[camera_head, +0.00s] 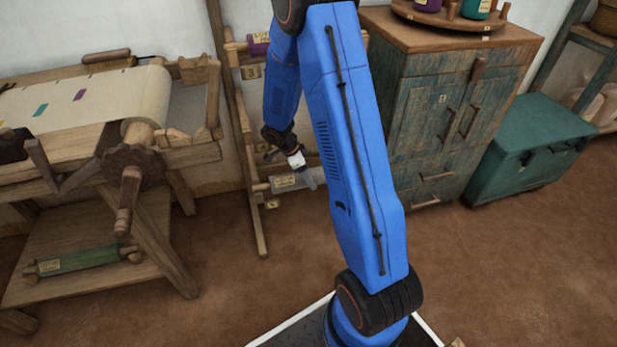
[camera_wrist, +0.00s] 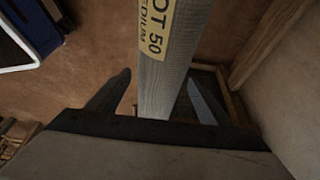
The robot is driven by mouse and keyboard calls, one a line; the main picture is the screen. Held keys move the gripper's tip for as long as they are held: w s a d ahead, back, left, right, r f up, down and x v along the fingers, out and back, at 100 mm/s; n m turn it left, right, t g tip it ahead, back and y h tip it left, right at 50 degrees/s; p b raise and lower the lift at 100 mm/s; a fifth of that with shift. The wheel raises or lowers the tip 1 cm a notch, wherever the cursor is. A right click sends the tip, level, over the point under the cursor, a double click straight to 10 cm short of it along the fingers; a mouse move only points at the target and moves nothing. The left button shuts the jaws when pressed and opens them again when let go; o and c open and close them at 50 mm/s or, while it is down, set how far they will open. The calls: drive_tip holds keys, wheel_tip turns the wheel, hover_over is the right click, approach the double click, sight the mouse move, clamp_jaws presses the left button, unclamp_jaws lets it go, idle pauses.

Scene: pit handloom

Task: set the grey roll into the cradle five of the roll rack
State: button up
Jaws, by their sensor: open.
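The grey roll (camera_head: 284,184), with a cream label, lies level low on the wooden roll rack (camera_head: 232,100). In the wrist view the grey roll (camera_wrist: 172,70) runs from the top edge down between my fingers, and its label reads "OT 50". My gripper (camera_head: 300,172) is at the roll in the head view. In the wrist view my gripper (camera_wrist: 158,98) is open, with one finger on each side of the roll and gaps visible. A small number plate (camera_head: 272,204) sits just below the roll; I cannot read it surely. My arm hides much of the rack.
A purple roll (camera_head: 259,40) lies higher on the rack, above a plate marked 3 (camera_head: 250,72). The loom (camera_head: 130,150) stands at left, with a green roll (camera_head: 80,261) on its low shelf. A cabinet (camera_head: 440,120) and teal chest (camera_head: 530,145) stand at right. Floor at right is clear.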

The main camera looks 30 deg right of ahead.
drive_tip(key=v, duration=0.9)
drive_tip(key=shift+w+a+r, duration=0.1)
drive_tip(key=shift+r, duration=0.3)
drive_tip(key=shift+a+r, duration=0.15)
drive_tip(key=shift+r, duration=0.35)
drive_tip(key=s+a+r+n+t+y, duration=0.1)
drive_tip(key=s+a+r+n, duration=0.2)
drive_tip(key=s+r+n, duration=0.35)
drive_tip(key=s+a+r+n+t+y, duration=0.1)
drive_tip(key=s+a+r+n+t, duration=0.15)
drive_tip(key=s+r, duration=0.65)
drive_tip(key=s+a+r+n+t+y, duration=0.1)
drive_tip(key=s+a+r+n, duration=0.2)
drive_tip(key=s+n, duration=0.3)
drive_tip(key=s+a+r+n+t+y, duration=0.1)
drive_tip(key=s+a+r+n, duration=0.2)
drive_tip(key=s, duration=0.7)
wheel_tip(320, 180, up, 2)
drive_tip(key=n, duration=0.3)
drive_tip(key=shift+r, duration=0.2)
drive_tip(key=shift+t, duration=0.25)
